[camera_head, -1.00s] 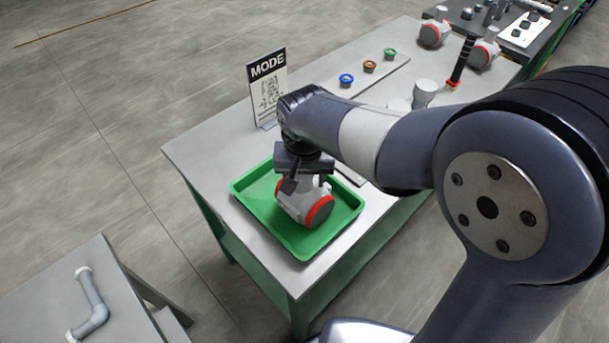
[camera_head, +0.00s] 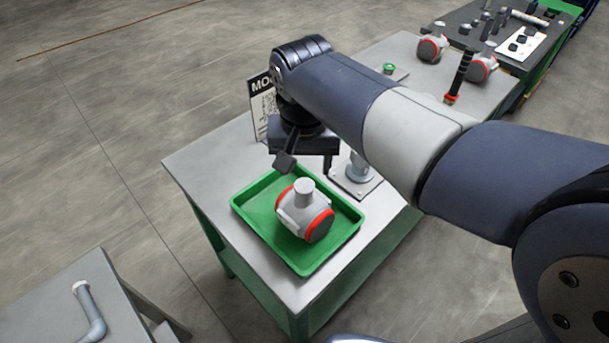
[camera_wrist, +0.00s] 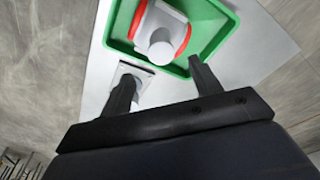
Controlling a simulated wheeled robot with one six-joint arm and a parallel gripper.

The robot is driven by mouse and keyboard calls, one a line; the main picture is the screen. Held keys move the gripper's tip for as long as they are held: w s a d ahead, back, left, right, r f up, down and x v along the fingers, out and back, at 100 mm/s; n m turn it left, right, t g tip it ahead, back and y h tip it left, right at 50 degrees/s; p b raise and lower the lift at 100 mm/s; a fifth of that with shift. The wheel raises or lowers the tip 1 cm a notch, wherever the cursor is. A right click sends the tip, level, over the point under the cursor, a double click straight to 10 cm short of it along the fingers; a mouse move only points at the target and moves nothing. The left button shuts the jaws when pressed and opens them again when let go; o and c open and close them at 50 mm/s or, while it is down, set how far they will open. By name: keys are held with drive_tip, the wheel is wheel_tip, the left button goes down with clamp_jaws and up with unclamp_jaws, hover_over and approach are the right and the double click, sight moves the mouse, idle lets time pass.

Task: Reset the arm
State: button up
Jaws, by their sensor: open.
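My gripper (camera_head: 306,163) is open and empty, above the back part of the green tray in the head view. It also shows in the wrist view (camera_wrist: 160,85), with its two fingers spread apart. A grey and white part with red rings (camera_head: 305,210) sits in the green tray (camera_head: 270,253), apart from the fingers. The part also shows in the wrist view (camera_wrist: 160,32), ahead of the fingertips. My arm hides part of the table behind the tray.
A MODE sign (camera_head: 262,108) stands behind my gripper, partly hidden. A small stand on a plate (camera_head: 357,172) is close right of the tray. Two similar red-ringed parts (camera_head: 431,48) and a black-handled tool (camera_head: 459,77) stand farther back. A side table (camera_head: 50,300) holds a bent pipe.

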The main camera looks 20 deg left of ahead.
sight(305, 186)
drive_tip(key=shift+s+r, duration=0.1)
drive_tip(key=shift+r, duration=0.6)
drive_tip(key=f, duration=0.4)
drive_tip(key=w+f, duration=0.1)
drive_tip(key=f, duration=0.7)
drive_tip(key=shift+w+a, duration=0.2)
drive_tip(key=shift+w, duration=0.15)
drive_tip(key=shift+r, duration=1.25)
